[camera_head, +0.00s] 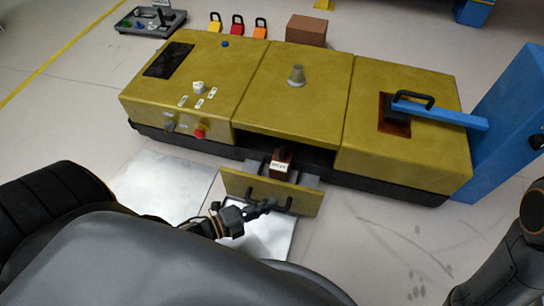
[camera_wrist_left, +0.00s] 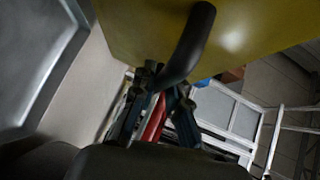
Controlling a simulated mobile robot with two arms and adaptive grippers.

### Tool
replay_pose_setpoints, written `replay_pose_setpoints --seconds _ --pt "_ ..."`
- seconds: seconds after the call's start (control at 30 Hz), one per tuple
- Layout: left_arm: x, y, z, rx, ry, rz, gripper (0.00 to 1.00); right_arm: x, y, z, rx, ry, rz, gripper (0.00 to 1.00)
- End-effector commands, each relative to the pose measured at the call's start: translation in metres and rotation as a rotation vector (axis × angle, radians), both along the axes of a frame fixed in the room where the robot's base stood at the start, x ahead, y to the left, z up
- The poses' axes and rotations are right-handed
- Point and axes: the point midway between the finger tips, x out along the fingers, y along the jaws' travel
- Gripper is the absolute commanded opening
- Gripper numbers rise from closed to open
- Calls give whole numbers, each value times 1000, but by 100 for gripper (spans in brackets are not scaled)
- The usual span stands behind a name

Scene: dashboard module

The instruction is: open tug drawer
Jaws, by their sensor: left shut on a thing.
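The tug drawer (camera_head: 235,184) has a yellow front panel and stands pulled out from under the middle of the yellow tug body (camera_head: 255,105). A box with a white label (camera_head: 280,167) shows inside the drawer. My left gripper (camera_head: 268,206) is at the dark handle (camera_head: 287,204) on the drawer front, and is shut on it. In the left wrist view, the curved dark handle (camera_wrist_left: 190,45) runs from the yellow panel (camera_wrist_left: 130,30) down to my fingers (camera_wrist_left: 163,85). The fingers partly hide the grip. My right gripper is out of view.
A blue post with an arm (camera_head: 505,120) stands at the right of the tug. Pale plates (camera_head: 165,185) lie on the floor in front.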

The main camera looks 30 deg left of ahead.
Motion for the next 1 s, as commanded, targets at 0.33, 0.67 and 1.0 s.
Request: replay_pose_setpoints --seconds 0.33,0.67,1.0 --pt "-31 -8 0 1 0 0 0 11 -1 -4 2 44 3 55" --pt "-32 -8 -1 1 0 0 0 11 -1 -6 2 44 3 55" --pt "-31 -8 0 1 -1 0 37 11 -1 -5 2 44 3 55"
